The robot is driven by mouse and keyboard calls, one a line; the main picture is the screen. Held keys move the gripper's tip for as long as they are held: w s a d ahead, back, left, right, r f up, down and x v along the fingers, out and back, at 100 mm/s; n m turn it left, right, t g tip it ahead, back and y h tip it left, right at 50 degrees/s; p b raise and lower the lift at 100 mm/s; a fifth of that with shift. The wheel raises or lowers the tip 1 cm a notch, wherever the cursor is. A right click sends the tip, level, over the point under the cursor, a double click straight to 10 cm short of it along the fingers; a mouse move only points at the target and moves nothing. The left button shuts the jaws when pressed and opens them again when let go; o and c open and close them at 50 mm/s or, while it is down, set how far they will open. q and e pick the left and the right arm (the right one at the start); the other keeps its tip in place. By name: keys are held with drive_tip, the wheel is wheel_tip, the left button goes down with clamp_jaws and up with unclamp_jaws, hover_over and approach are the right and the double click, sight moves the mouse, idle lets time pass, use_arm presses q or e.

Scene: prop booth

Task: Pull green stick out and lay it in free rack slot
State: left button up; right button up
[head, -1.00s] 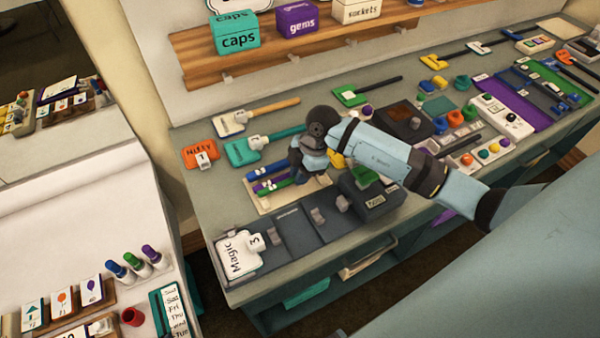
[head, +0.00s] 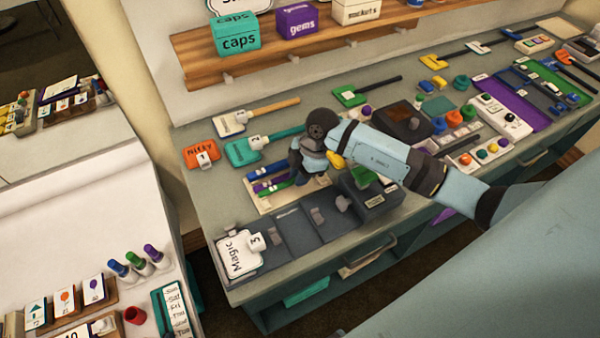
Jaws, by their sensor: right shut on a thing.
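My right gripper (head: 306,170) comes in from the right and points down over the right end of a cream rack (head: 262,207). It is shut, and its fingers and part of the rack are hard to make out. The green stick (head: 276,183) shows as a thin green strip low at the rack, running to the gripper. A blue stick and a purple stick (head: 261,187) lie close beside it in the rack. I cannot tell whether the green stick rests fully in a slot. My left gripper is not in view.
A dark box (head: 376,207) with a green top stands right of the rack. Teal and wooden-handled paddles lie behind, beside an orange tag (head: 201,154).

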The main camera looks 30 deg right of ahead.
sight(300, 190)
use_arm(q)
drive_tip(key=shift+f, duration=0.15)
use_arm(e)
drive_tip(key=shift+f, duration=0.15)
use_arm(q)
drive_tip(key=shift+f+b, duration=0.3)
drive_tip(key=shift+b, duration=0.05)
use_arm(e)
drive_tip(key=shift+f, duration=0.8)
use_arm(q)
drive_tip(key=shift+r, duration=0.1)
use_arm(e)
drive_tip(key=shift+f, duration=0.55)
drive_tip(key=shift+f, duration=0.35)
idle(1.1)
use_arm(q)
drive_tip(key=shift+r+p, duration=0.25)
drive_tip(key=shift+p, duration=0.05)
idle(0.3)
use_arm(e)
drive_tip(key=shift+f, duration=0.1)
